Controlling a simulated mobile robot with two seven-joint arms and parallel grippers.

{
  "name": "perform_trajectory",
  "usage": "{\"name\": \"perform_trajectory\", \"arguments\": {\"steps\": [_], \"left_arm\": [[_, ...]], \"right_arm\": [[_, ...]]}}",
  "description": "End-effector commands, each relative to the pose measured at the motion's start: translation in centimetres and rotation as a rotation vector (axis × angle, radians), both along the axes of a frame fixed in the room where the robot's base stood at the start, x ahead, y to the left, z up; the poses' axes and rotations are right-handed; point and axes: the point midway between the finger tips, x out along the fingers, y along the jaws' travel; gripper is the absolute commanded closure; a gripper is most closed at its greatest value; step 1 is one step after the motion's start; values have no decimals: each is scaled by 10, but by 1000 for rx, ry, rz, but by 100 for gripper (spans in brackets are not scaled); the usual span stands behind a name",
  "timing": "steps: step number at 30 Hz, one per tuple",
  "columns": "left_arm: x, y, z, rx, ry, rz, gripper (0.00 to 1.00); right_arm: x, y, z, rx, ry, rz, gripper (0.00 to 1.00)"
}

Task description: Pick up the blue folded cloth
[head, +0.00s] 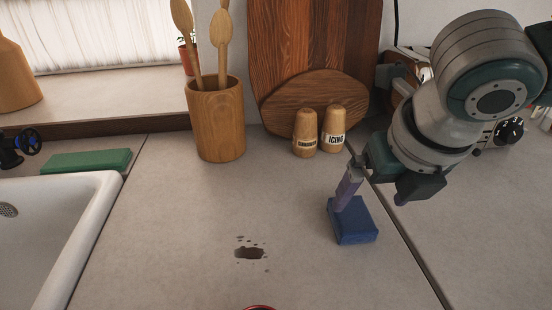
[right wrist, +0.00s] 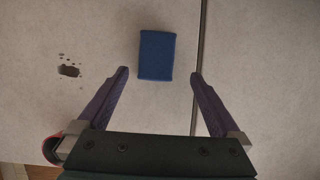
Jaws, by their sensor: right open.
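The blue folded cloth (head: 354,222) is a small thick block lying flat on the counter, right of centre in the head view. In the right wrist view the cloth (right wrist: 156,55) lies ahead of the fingertips, roughly in line with the gap between them. My right gripper (right wrist: 160,74) is open and empty, its two purple fingers spread wider than the cloth. In the head view my right gripper (head: 374,193) is above the cloth, and one finger overlaps the cloth's back edge in the picture. My left gripper is not in view.
A dark spill (head: 249,253) is left of the cloth. Behind stand two wooden shakers (head: 305,133), a utensil pot (head: 216,122) and cutting boards (head: 313,103). A white sink (head: 88,225) and a green sponge (head: 87,161) are at left. A counter seam runs right of the cloth.

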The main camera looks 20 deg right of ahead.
Motion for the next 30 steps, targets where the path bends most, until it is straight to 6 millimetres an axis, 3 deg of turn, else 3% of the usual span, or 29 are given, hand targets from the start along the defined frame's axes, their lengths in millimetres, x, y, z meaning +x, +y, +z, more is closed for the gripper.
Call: {"name": "perform_trajectory", "arguments": {"steps": [16, 25, 30], "left_arm": [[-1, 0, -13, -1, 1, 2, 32], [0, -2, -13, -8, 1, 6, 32], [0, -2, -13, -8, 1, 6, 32]], "right_arm": [[29, -2, -59, 1, 0, 0, 0], [31, -3, -63, 1, -1, 0, 0], [31, -3, -63, 1, -1, 0, 17]]}}
